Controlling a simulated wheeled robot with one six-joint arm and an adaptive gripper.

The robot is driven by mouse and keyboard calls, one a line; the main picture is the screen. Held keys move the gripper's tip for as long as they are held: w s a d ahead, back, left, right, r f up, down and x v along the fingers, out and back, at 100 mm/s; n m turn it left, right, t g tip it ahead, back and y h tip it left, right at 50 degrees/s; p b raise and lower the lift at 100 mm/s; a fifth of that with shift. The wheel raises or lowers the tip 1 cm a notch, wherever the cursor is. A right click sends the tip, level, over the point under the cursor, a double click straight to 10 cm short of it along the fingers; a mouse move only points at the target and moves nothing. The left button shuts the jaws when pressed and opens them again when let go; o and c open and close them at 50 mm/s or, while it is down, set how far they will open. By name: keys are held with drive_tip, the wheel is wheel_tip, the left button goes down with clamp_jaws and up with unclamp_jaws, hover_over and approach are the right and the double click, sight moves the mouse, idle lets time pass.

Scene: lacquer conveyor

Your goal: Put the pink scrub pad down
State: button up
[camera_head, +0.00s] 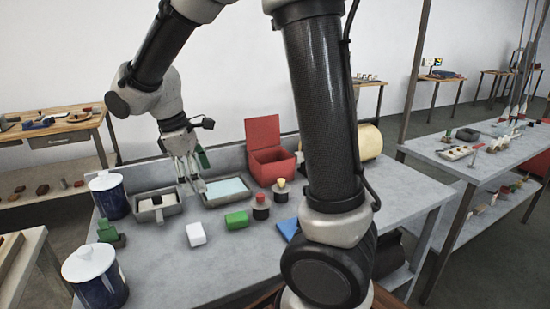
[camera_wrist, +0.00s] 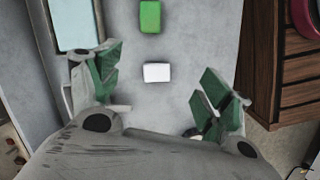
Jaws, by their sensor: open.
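I cannot make out a pink scrub pad in either view. My gripper (camera_head: 188,178) is above the left part of the grey table (camera_head: 255,250), by the trays. In the wrist view my gripper (camera_wrist: 160,88) has its green-padded fingers spread wide, with nothing held between them. A white block (camera_head: 196,234) lies on the table; it also shows between the fingers in the wrist view (camera_wrist: 157,72), below them. A green block (camera_head: 237,220) lies beside it and also shows in the wrist view (camera_wrist: 150,16).
A tray with a light blue inside (camera_head: 205,203) and a grey tray (camera_head: 175,210) stand near my gripper. Two blue jars with white lids (camera_head: 110,200) (camera_head: 98,284) stand at left. A red open box (camera_head: 270,166) and small dark-based knobs (camera_head: 261,212) stand further right.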

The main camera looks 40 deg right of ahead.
drive_tip(key=s+d+r+m+t+y, duration=0.1)
drive_tip(key=s+d+r+m, duration=0.2)
drive_tip(key=s, duration=0.3)
drive_tip(key=s+d+r+m+t+y, duration=0.1)
drive_tip(key=s+d+r+m+t, duration=0.1)
drive_tip(key=s+d+m, duration=0.3)
drive_tip(key=s+d+r+m+t, duration=0.1)
drive_tip(key=s+d+r+m, duration=0.2)
drive_tip(key=s, duration=0.4)
drive_tip(key=shift+d+r+m+t+y, duration=0.3)
drive_tip(key=shift+d+m+t+y, duration=0.1)
drive_tip(key=shift+d, duration=0.45)
